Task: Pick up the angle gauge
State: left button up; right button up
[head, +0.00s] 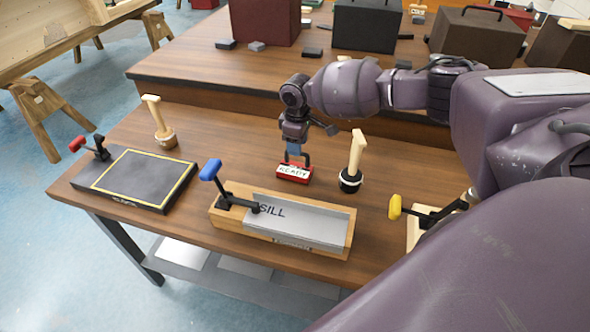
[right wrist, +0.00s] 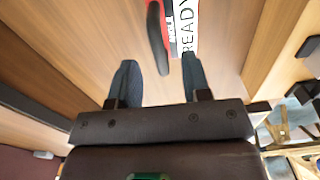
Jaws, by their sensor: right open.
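A small red block with a white label reading READY (head: 294,174) lies on the front workbench, behind the SILL piece; it appears to be the angle gauge. In the right wrist view the red block (right wrist: 185,28) is cut off by the top edge. A dark curved bar (right wrist: 156,38) shows along its left side. My right gripper (head: 297,160) points down just above the block. Its two fingers (right wrist: 158,80) are apart with nothing between them. I cannot tell whether a fingertip touches the block. My left gripper is not in view.
A wooden tray (head: 231,222) with a blue-handled clamp holds the grey SILL piece (head: 310,222). Wooden-handled tools stand left (head: 161,128) and right (head: 354,165) of the block. A black yellow-lined pad (head: 138,178) lies left. A yellow-handled clamp (head: 396,207) is right. Cases stand on the rear bench.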

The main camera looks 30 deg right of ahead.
aim_at(295, 166)
jog(key=shift+f, duration=1.85)
jog(key=shift+c, duration=0.4)
grip_shut()
jog(key=shift+r, duration=0.1)
